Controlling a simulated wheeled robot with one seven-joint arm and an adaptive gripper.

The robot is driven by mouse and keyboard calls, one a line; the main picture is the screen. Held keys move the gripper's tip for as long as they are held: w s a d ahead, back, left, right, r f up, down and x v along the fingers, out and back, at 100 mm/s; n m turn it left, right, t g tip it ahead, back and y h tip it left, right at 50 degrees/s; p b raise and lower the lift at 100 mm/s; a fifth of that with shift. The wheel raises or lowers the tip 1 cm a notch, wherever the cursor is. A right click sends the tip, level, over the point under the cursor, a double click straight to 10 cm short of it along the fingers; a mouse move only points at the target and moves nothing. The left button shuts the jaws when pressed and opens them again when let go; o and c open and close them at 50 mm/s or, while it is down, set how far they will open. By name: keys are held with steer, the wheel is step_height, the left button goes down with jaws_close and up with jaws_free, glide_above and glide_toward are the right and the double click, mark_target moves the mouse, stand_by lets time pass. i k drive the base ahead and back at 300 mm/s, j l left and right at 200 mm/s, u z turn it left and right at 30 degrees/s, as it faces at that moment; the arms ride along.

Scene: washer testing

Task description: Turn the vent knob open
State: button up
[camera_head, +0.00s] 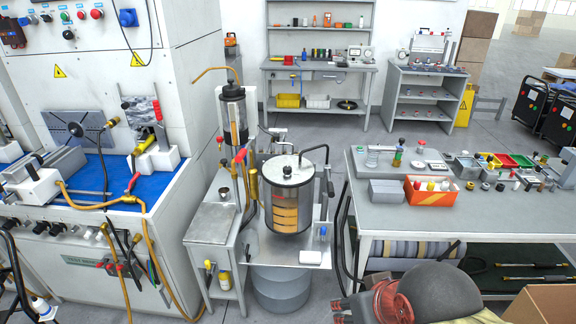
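A clear cylindrical chamber (286,215) with tan layers inside stands on a metal stand in the middle of the view. Its round metal lid (267,172) carries a small black knob (287,171) and a curved black hose. A blue-topped piece (323,232) stands on the stand's right side. Part of my arm, dark grey and red, shows at the bottom right; my gripper's fingertips cannot be made out.
A workbench (390,218) with small parts and an orange bin (431,191) stands to the right. A small metal side table (211,223) and a large white test machine (105,248) stand to the left. Shelves and a bench (318,66) line the back. Grey floor shows between them.

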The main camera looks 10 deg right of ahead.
mark_target(287, 170)
steer(key=i+j+u, duration=0.35)
steer(key=i, duration=0.4)
steer(key=i+j+u, duration=0.2)
steer(key=i, duration=0.2)
